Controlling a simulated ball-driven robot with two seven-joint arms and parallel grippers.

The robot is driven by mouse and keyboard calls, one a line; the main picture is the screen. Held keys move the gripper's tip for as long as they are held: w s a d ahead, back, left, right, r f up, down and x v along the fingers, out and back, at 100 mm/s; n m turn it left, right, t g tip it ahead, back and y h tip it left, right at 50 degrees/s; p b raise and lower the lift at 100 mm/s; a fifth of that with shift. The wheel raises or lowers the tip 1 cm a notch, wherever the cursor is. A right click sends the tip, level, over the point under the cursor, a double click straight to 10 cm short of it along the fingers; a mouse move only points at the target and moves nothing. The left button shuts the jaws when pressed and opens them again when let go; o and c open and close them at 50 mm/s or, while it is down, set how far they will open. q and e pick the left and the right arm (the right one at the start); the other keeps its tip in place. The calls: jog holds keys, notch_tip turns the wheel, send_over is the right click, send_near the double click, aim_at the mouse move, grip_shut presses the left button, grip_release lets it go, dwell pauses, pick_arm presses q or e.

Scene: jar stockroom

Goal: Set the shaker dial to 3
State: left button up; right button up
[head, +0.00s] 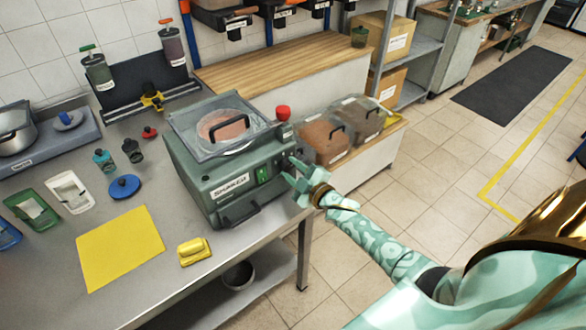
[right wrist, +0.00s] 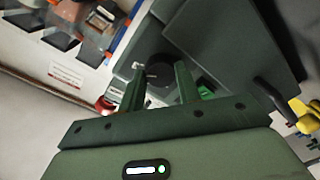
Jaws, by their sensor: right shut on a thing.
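The green shaker (head: 232,165) stands on the metal bench, with a clear lid, a red knob on its top corner and a lit green switch on its front. My right gripper (head: 291,172) is at the right end of the shaker's front. In the right wrist view, its two green fingers (right wrist: 159,85) are shut around the dark round dial (right wrist: 160,70), one on each side. The dial's numbers and pointer cannot be read. In the head view, the gripper hides most of the dial. My left gripper is not in view.
A yellow mat (head: 120,247) and a yellow block (head: 194,251) lie in front of the shaker. Bins of brown contents (head: 325,138) stand to its right. Small jars and lids (head: 125,187) lie on the left. The floor at right is mostly clear.

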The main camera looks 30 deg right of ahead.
jog(key=shift+f, duration=0.1)
dwell(0.5)
jog(key=o, duration=1)
jog(key=s, duration=0.5)
jog(key=s+d+p, duration=0.1)
jog(key=s, duration=0.5)
jog(key=s+p, duration=0.1)
jog(key=s, duration=0.4)
jog(key=shift+s+d+r, duration=0.15)
jog(key=shift+d+r, duration=0.2)
